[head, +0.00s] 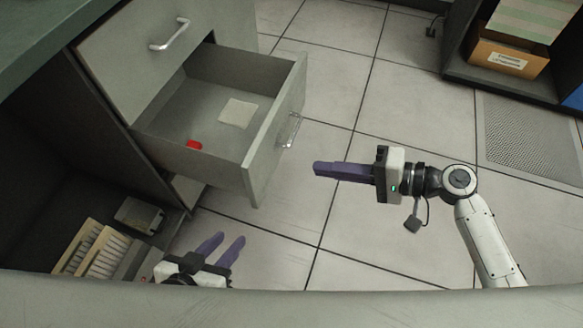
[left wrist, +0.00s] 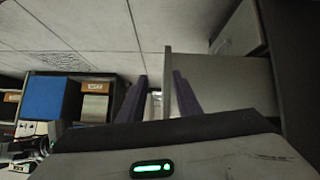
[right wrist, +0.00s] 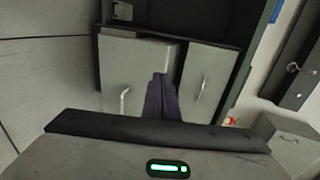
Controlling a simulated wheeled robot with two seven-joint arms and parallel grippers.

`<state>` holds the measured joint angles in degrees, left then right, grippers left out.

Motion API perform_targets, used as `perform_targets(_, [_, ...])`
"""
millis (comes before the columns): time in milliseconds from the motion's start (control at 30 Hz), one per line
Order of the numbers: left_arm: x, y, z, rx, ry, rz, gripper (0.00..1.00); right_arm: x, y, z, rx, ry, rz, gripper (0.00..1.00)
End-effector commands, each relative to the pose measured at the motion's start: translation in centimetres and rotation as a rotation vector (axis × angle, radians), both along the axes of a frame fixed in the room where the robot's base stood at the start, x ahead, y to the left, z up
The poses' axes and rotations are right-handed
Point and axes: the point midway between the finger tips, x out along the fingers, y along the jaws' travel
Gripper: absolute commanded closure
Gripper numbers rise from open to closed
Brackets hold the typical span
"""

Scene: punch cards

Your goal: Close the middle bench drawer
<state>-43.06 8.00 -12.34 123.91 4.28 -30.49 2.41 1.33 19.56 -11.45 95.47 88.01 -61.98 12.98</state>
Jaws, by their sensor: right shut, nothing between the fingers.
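The middle bench drawer (head: 270,135) is pulled out from the grey bench, with a metal handle (head: 290,130) on its front. A red item (head: 194,145) and a pale square sheet (head: 238,113) lie inside it. My right gripper (head: 318,169) is shut and empty, to the right of the drawer front and pointing at it, apart from it in the head view. It also shows in the right wrist view (right wrist: 162,80), with the drawer front behind it. My left gripper (head: 230,238) is open and empty, low and in front of the drawer's near side.
Above the open drawer is a shut drawer with a handle (head: 168,35). A shelf with a cardboard box (head: 508,55) stands at the far right. The tiled floor between is clear.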

Motion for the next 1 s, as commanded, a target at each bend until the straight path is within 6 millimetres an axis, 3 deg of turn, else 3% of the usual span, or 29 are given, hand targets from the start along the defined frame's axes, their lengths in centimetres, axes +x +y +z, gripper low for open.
perform_targets(500, [-0.3, -0.2, -1.3, -0.015, 0.010, 0.003, 0.69, 2.9, 9.1, -2.9, 0.004, -0.002, 0.000, 1.00])
perform_targets(600, [-0.3, -0.4, -1.3, -0.016, 0.018, -0.002, 0.69, 3.4, 10.6, -2.7, 0.002, -0.004, 0.001, 1.00])
perform_targets(800, [0.6, -0.6, -0.9, -0.016, 0.009, -0.009, 0.69, 4.0, 12.2, -2.8, 0.001, -0.002, -0.001, 1.00])
perform_targets(1000, [0.6, -0.7, -0.9, -0.015, 0.014, -0.013, 0.69, 4.0, 12.5, -2.7, 0.000, -0.002, -0.002, 1.00])
